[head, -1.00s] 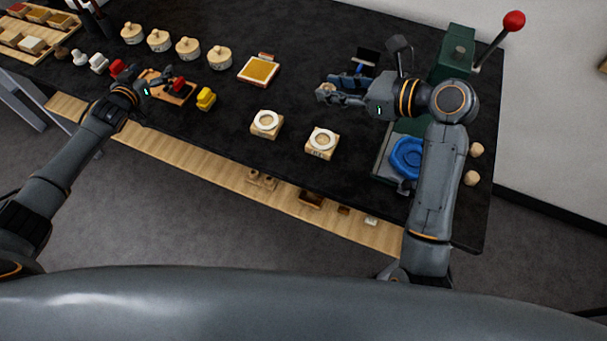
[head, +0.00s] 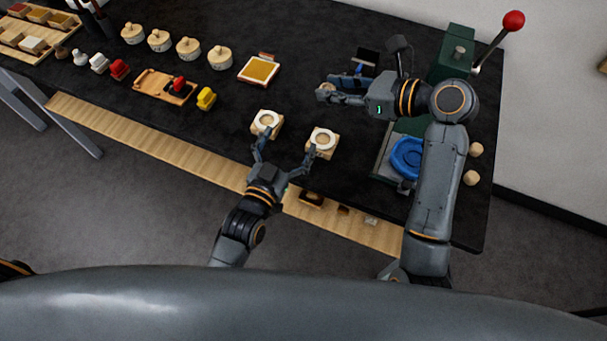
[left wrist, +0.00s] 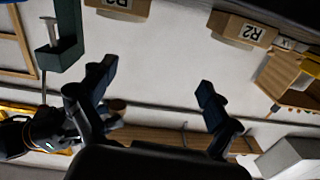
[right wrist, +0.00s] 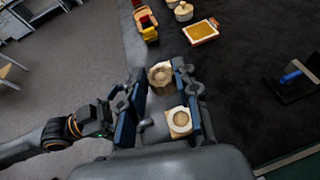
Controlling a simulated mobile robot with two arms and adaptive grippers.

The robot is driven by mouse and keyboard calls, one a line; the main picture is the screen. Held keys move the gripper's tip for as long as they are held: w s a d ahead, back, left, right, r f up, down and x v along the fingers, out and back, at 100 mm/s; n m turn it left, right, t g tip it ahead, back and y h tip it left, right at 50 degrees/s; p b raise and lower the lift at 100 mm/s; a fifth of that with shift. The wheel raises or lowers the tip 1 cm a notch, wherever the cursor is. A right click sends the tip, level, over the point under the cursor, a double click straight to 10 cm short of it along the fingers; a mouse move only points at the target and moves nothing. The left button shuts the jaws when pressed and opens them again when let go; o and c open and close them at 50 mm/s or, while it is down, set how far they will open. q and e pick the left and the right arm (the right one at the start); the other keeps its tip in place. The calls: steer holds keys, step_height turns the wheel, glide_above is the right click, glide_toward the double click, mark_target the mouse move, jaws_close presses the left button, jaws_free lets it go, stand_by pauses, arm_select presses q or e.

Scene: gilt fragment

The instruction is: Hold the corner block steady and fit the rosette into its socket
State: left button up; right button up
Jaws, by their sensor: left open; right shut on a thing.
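Two pale wooden blocks with white ring-shaped sockets, the left one (head: 267,120) and the right one (head: 322,140), stand near the table's front edge; I cannot tell which is the corner block. My left gripper (head: 288,146) is open at their front, its fingertips spread toward the two blocks. In the left wrist view, a block marked R2 (left wrist: 245,30) lies beyond the open fingers. My right gripper (head: 330,92) is shut on the rosette, a small scalloped wooden piece (right wrist: 160,73), held behind the right block. The fingers partly hide the rosette.
A green press (head: 458,55) with a red-knobbed lever and a blue ring (head: 407,157) stand at the right. A gold-filled tray (head: 259,70), several round lidded pots, a yellow stamp (head: 206,98) and a wooden tray (head: 150,84) lie at the left and back.

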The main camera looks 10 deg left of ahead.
arm_select(q)
steer(key=g, duration=0.1)
glide_toward(323, 141)
steer(key=shift+n+g, duration=0.3)
steer(key=x, duration=1)
steer(key=shift+w+a, duration=0.1)
steer(key=shift+w, duration=0.05)
steer(key=shift+c, duration=0.4)
steer(key=c, duration=1.2)
steer(key=shift+o, duration=0.2)
arm_select(e)
step_height(323, 141, down, 16)
steer(key=shift+r, duration=0.2)
